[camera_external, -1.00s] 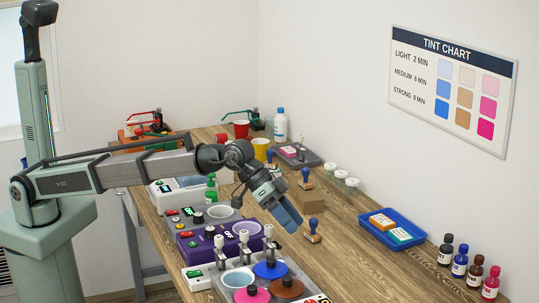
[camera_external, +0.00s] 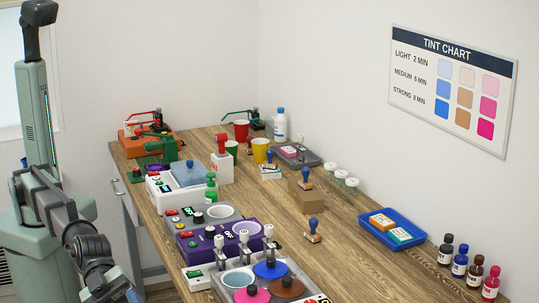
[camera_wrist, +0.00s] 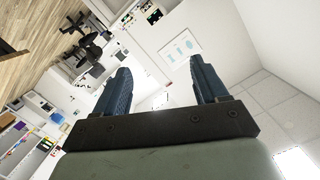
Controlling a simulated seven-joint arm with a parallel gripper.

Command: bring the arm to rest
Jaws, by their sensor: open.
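My gripper (camera_external: 128,293) hangs low at the bottom left in the external view, beside my own base and left of the table's front part. My arm is folded down close to my column. The gripper's tips are partly cut off by the picture's lower edge. In the wrist view its two blue fingers (camera_wrist: 159,65) stand well apart with nothing between them. The wrist camera looks out sideways into the room, at white walls, ceiling and distant shelves, not at the table.
The wooden table (camera_external: 362,272) holds a purple device (camera_external: 215,245), a blue tray (camera_external: 391,230), several dark bottles (camera_external: 460,262), stamps (camera_external: 312,228) and cups (camera_external: 260,150). A tint chart (camera_external: 453,90) hangs on the wall. My gripper appears clear of the tabletop things.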

